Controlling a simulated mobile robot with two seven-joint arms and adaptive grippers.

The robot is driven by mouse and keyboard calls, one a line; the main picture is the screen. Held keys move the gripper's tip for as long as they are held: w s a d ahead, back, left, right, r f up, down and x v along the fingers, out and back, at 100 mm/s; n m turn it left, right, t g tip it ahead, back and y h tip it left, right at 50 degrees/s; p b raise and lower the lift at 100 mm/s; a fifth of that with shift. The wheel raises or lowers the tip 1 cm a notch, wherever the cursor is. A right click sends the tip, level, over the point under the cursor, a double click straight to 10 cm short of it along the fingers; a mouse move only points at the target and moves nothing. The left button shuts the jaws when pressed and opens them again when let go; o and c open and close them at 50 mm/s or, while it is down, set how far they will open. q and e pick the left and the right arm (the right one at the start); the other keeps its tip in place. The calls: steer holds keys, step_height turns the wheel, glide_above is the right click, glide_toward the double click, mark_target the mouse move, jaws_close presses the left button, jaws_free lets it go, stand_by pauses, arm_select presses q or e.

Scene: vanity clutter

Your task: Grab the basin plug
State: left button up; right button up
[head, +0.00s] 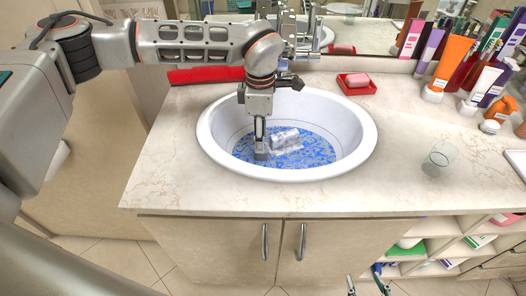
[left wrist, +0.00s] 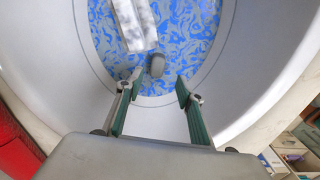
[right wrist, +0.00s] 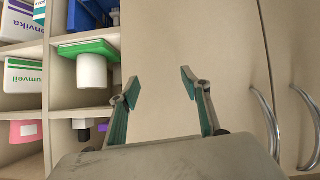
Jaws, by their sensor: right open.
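The basin plug looks to be the small dark grey rounded piece (left wrist: 157,65) on the blue-patterned basin floor. In the head view a small grey block (head: 261,155) shows just below my left fingers and seems to be the same piece. My left gripper (left wrist: 156,92) is open and points down into the white basin (head: 367,133); the plug lies just beyond its fingertips, roughly between them, and no contact shows. My right gripper (right wrist: 164,82) is open and empty in front of the cabinet; its tips show at the head view's bottom edge (head: 366,283).
A pale, mottled oblong object (left wrist: 132,22) lies in the basin beside the plug. A clear glass (head: 439,158) and a red soap dish (head: 356,88) stand on the counter (head: 170,165). Several tubes crowd the right back. Open shelves (head: 440,246) hold toiletries below.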

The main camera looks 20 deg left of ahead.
mark_target(261, 156)
arm_select(q)
steer(key=shift+s+f, duration=0.1)
steer(key=shift+f, duration=0.85)
steer(key=f, duration=0.5)
steer(key=shift+w, duration=0.4)
jaws_close()
